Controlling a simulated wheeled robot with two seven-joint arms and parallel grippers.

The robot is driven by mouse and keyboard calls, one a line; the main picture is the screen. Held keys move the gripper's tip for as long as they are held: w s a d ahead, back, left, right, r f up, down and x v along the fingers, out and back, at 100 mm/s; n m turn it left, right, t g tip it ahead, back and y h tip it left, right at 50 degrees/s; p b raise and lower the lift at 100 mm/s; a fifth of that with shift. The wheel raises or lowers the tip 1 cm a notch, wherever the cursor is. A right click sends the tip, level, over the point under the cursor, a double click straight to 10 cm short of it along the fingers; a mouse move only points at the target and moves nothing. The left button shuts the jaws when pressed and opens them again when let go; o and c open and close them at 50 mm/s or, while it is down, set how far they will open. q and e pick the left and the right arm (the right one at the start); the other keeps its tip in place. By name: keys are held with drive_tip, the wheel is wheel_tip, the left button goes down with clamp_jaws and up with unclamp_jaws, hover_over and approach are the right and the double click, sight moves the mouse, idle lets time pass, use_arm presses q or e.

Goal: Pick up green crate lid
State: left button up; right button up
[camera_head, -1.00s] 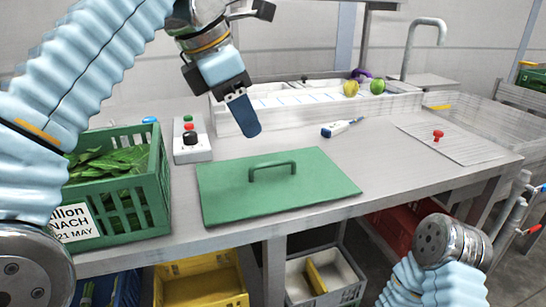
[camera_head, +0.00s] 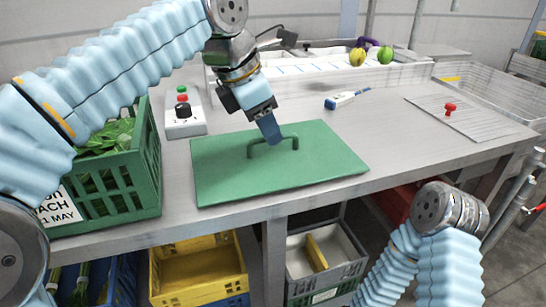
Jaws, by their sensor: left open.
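The green crate lid (camera_head: 320,165) lies flat on the steel table, with a raised bar handle (camera_head: 286,143) in its middle. From this view I cannot tell whether the finger touches the handle, and the second finger is not clearly seen. My right arm shows at the bottom right, but its gripper is out of view.
A green crate of leafy spinach (camera_head: 110,185) stands at the table's left. Behind it is a button box (camera_head: 184,115). A blue-and-white handheld probe (camera_head: 345,98) and a ribbed board with a red knob (camera_head: 450,108) lie to the right.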

use_arm(q)
drive_tip(key=x, duration=0.2)
drive_tip(key=shift+d+f, duration=0.1)
drive_tip(key=shift+f, duration=0.25)
clamp_jaws()
